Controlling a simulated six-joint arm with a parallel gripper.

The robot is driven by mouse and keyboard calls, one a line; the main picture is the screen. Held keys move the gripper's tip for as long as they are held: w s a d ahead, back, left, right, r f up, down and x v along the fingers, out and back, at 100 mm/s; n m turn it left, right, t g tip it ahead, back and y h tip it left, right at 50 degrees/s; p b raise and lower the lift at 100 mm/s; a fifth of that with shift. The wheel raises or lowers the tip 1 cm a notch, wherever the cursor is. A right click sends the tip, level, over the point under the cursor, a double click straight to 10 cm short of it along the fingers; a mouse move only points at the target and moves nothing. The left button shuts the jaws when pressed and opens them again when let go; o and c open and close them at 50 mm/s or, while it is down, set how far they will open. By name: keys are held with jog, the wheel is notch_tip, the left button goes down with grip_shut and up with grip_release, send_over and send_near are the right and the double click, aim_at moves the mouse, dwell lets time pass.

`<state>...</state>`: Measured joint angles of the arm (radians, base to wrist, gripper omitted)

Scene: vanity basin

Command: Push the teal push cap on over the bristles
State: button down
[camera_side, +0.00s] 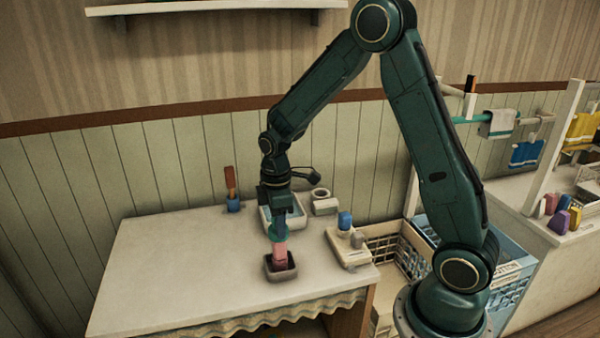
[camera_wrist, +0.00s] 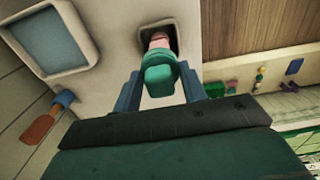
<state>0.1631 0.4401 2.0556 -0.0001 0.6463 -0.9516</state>
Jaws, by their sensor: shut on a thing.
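The teal push cap (camera_side: 277,231) is between the fingers of my gripper (camera_side: 279,218), which is shut on it. In the wrist view the cap (camera_wrist: 159,75) sits between the two fingertips (camera_wrist: 160,86). Directly below the cap is a pink piece (camera_side: 280,251), standing upright in a small dark square holder (camera_side: 271,277). The pink piece also shows past the cap in the wrist view (camera_wrist: 158,40). No bristles can be seen. I cannot tell whether the cap only touches the pink piece or surrounds its top.
A pale basin (camera_side: 267,221) lies behind my gripper. A brown-handled blue item (camera_side: 231,190) stands at the back left. A pale tray (camera_side: 349,255) with a blue item and a grey item is to the right. The counter's left side is clear.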

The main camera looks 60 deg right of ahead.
jog(key=c, duration=0.7)
grip_release()
jog(key=shift+r, duration=0.1)
notch_tip(320, 180, up, 14)
jog(key=shift+f, duration=0.25)
dwell(0.4)
